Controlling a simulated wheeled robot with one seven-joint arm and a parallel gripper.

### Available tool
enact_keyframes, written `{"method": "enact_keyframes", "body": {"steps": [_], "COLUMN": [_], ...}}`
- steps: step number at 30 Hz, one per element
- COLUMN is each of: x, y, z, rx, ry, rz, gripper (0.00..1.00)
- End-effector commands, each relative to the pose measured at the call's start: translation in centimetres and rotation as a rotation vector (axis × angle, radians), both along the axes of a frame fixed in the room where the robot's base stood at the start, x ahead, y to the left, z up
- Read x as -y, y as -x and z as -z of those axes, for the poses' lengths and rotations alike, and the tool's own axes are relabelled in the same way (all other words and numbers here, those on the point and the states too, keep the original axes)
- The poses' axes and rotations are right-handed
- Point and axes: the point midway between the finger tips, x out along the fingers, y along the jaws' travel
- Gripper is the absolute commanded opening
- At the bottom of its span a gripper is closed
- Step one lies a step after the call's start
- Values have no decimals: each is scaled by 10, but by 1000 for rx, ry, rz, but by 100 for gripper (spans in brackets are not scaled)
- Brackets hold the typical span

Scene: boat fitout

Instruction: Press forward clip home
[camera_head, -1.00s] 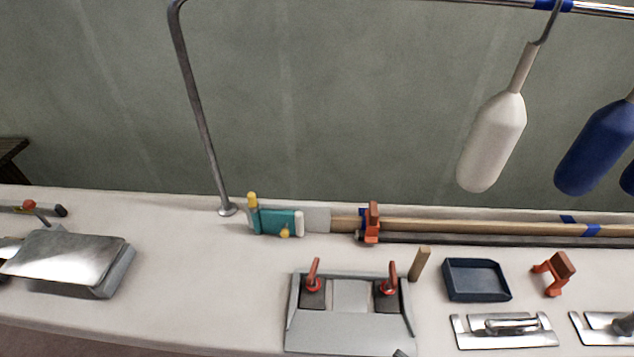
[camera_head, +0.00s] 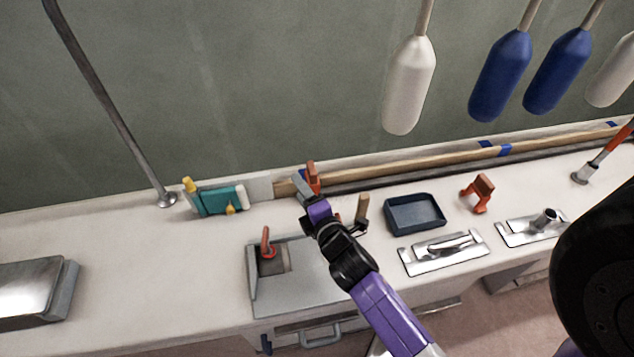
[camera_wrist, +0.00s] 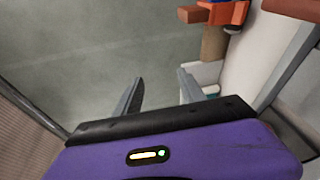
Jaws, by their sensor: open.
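An orange clip (camera_head: 313,178) sits at the wooden pole (camera_head: 400,169) along the back of the deck. The clip also shows in the wrist view (camera_wrist: 236,14), at the top right. I cannot tell whether it is fully seated. A second orange clip (camera_head: 480,192) stands on the deck farther right, away from the pole. My gripper (camera_head: 301,189) is just in front of the first clip and partly overlaps it in the head view. In the wrist view my gripper (camera_wrist: 160,80) is open and empty, with the clip off to the right of its fingers.
A teal and yellow device (camera_head: 215,199) is left of the clip. A grey box with a red lever (camera_head: 265,243), a wooden peg (camera_head: 361,207) and a blue tray (camera_head: 414,213) are near my arm. Paddle-shaped floats (camera_head: 410,85) hang above.

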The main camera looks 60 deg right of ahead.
Motion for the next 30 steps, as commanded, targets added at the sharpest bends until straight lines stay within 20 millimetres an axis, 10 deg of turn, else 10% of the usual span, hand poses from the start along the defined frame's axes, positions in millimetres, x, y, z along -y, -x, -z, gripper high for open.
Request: {"method": "enact_keyframes", "body": {"steps": [6,13,30], "x": [71,82,114], "y": [-21,-9,-30], "z": [25,64,77], "rx": [-478,-897,-1031], "ry": [518,868,1006], "rz": [13,-79,-121], "gripper": [47,47,47]}}
